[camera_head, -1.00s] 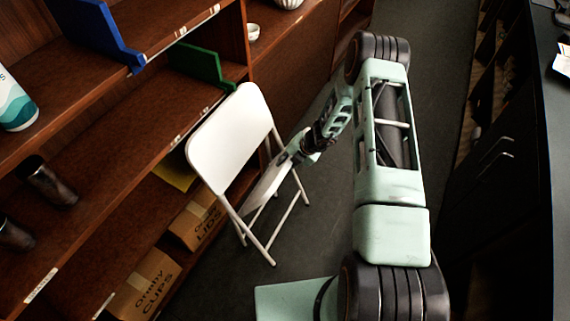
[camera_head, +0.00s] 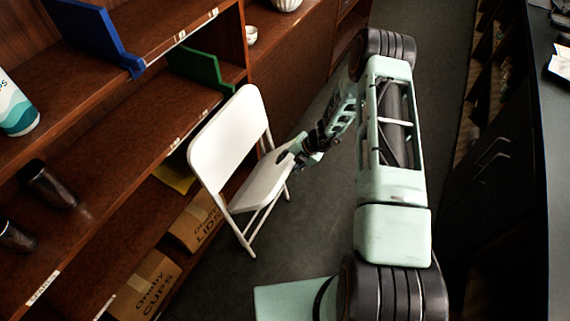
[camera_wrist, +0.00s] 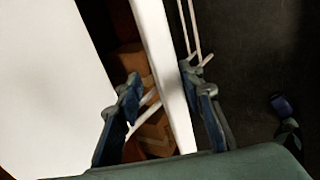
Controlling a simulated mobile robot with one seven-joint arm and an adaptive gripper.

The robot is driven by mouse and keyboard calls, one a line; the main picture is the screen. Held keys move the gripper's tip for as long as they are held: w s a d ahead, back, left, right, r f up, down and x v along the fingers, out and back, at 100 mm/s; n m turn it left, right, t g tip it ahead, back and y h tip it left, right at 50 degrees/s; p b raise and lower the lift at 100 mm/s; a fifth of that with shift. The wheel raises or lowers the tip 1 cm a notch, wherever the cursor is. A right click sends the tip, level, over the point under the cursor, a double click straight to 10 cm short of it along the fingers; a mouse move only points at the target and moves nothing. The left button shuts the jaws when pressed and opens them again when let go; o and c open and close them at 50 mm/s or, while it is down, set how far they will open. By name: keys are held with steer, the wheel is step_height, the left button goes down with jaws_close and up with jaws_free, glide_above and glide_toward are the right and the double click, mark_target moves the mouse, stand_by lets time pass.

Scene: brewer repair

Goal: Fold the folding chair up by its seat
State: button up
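The white folding chair (camera_head: 229,135) stands beside the shelves in the head view. Its backrest is upright and its seat (camera_head: 262,184) juts out to the right, so it is not flat. Its thin legs show below. My gripper (camera_head: 297,147) is at the seat's outer right edge. In the wrist view the backrest (camera_wrist: 50,85) fills the left side. The seat's edge (camera_wrist: 165,75) runs between the two fingers of my gripper (camera_wrist: 161,88). The right finger is close to or touching the seat. A gap shows between the left finger and the seat.
Wooden shelves (camera_head: 100,125) stand close on the chair's left, with cardboard boxes (camera_head: 150,285) on the bottom level. A dark counter (camera_head: 530,180) runs along the right. Grey floor (camera_head: 315,215) is clear in front of the chair.

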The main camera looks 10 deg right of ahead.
steer(key=s+d+f+p+v, duration=0.1)
steer(key=p+v, duration=0.4)
steer(key=v, duration=0.5)
steer(key=shift+d, duration=0.15)
stand_by(0.5)
steer(key=shift+r, duration=0.15)
steer(key=shift+s+r, duration=0.1)
steer(key=v, duration=1.1)
steer(key=shift+s+d+r, duration=0.2)
steer(key=shift+r, duration=0.15)
